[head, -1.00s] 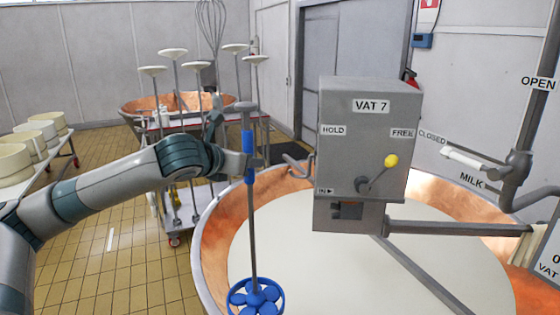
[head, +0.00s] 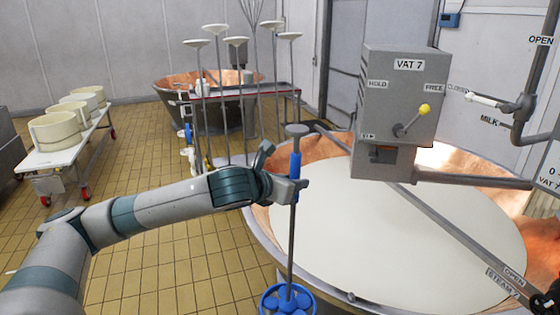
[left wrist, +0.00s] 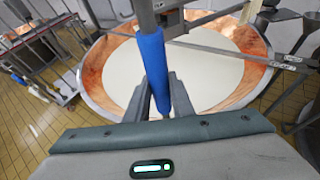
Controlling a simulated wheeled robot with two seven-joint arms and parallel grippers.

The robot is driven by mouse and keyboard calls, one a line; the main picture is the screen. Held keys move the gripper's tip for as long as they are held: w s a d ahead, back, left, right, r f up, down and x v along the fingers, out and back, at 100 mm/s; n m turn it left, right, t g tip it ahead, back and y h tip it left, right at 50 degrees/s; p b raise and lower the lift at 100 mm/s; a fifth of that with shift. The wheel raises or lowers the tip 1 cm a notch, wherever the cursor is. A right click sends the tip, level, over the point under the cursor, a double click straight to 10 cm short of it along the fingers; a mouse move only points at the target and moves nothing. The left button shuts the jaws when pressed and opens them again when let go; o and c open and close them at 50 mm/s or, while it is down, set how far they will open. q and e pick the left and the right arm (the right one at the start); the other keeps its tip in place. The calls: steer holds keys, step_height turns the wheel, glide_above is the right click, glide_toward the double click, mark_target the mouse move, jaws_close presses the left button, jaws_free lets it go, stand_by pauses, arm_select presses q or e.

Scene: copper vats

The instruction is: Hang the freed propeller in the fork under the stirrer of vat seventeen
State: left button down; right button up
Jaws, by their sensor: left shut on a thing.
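My left gripper (head: 297,187) is shut on the blue sleeve of the propeller's grey shaft (head: 292,235). The propeller hangs upright, with a grey disc on top and a blue ringed propeller head (head: 287,300) at the bottom, cut by the picture's lower edge. It is in front of the near vat's left rim. In the left wrist view the blue sleeve (left wrist: 151,60) runs between the fingers. The grey stirrer box (head: 402,95) reads VAT 7, not seventeen; its yellow-knobbed lever (head: 424,110) leans toward FREE. A dark recess shows under the box; no fork is clear. My right gripper is out of view.
The near copper vat (head: 450,160) holds white milk, crossed by grey bars. Behind stand a rack (head: 240,95) of several disc-topped rods and another copper vat (head: 172,88). A white trolley (head: 70,137) with round moulds is at left. Tiled floor between is clear.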

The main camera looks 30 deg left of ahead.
arm_select(q)
steer(key=s+d+f+b, duration=0.3)
steer(key=s+d+f, duration=0.1)
steer(key=f, duration=0.5)
steer(key=s+d+f+b, duration=0.4)
steer(key=s+d+f, duration=0.1)
steer(key=f, duration=0.5)
steer(key=s+d+f+b, duration=0.4)
steer(key=d+f, duration=0.1)
steer(key=f, duration=0.5)
steer(key=shift+s+d+f+n+y, duration=0.15)
steer(key=shift+s+d+n+y, duration=0.15)
steer(key=shift+n+y, duration=0.1)
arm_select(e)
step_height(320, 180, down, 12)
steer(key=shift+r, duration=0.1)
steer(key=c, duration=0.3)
